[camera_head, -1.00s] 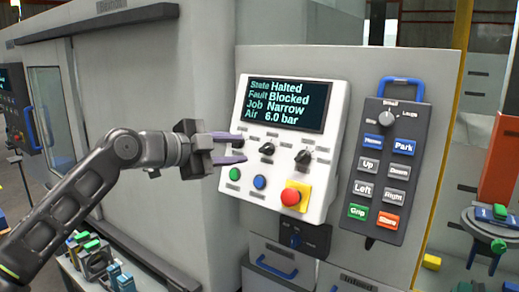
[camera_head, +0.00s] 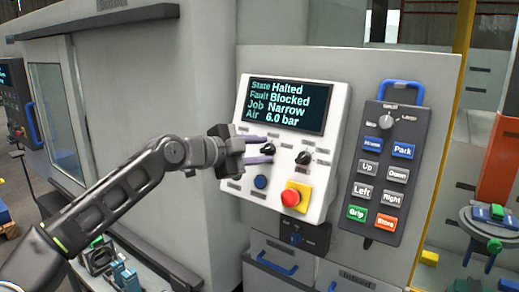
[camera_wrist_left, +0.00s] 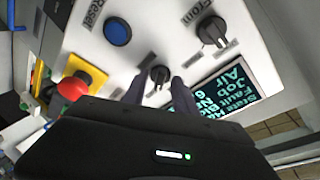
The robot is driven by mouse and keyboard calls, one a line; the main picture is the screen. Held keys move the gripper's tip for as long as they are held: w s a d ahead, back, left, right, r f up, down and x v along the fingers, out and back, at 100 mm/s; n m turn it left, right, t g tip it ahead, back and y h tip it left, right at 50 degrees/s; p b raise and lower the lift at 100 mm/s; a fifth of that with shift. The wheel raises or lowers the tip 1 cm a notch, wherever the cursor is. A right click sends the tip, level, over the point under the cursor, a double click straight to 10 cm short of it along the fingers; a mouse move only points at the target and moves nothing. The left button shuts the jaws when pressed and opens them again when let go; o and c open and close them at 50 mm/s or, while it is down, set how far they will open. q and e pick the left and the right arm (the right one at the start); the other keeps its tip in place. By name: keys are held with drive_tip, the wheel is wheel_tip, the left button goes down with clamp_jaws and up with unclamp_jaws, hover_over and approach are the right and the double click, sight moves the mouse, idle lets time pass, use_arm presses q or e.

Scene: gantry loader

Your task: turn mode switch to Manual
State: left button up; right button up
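A white control panel (camera_head: 322,190) carries two black rotary knobs, a left one (camera_head: 268,149) and a right one (camera_head: 304,157). Their labels are too small to read in the head view, so I cannot tell which is the mode switch. My left gripper (camera_head: 268,150) is open and empty, its two fingers reaching right in front of the panel. In the left wrist view one black knob (camera_wrist_left: 160,76) shows between the fingertips, apparently the right one; contact cannot be told. Another knob (camera_wrist_left: 212,30) is at upper right. My right gripper is not in view.
A red stop button (camera_head: 290,198) on a yellow base and a blue button (camera_head: 260,182) lie below the knobs. The display (camera_head: 288,104) is above. A grey pendant (camera_head: 385,170) with buttons hangs at right. Another dark switch (camera_head: 295,238) is below the panel.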

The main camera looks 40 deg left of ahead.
use_arm(q)
clamp_jaws()
idle(0.3)
drive_tip(key=shift+f+n+b, duration=0.25)
drive_tip(key=shift+n+b, duration=0.35)
drive_tip(key=shift+b, duration=0.55)
drive_tip(key=n+y+b, duration=0.1)
drive_tip(key=n+b, duration=0.3)
drive_tip(key=n+t+y+b, duration=0.1)
drive_tip(key=n+b, duration=0.3)
drive_tip(key=shift+d+f+b, duration=0.15)
drive_tip(key=shift+f+b, duration=0.05)
drive_tip(key=shift+b, duration=0.2)
drive_tip(key=n+y+b, duration=0.1)
drive_tip(key=n, duration=0.1)
drive_tip(key=shift+d+r+n, duration=0.1)
drive_tip(key=shift+n, duration=0.3)
drive_tip(key=shift+r+n+t+b, duration=0.15)
drive_tip(key=shift+n+t+b, duration=0.15)
drive_tip(key=shift+n+b, duration=0.45)
drive_tip(key=shift+r, duration=0.1)
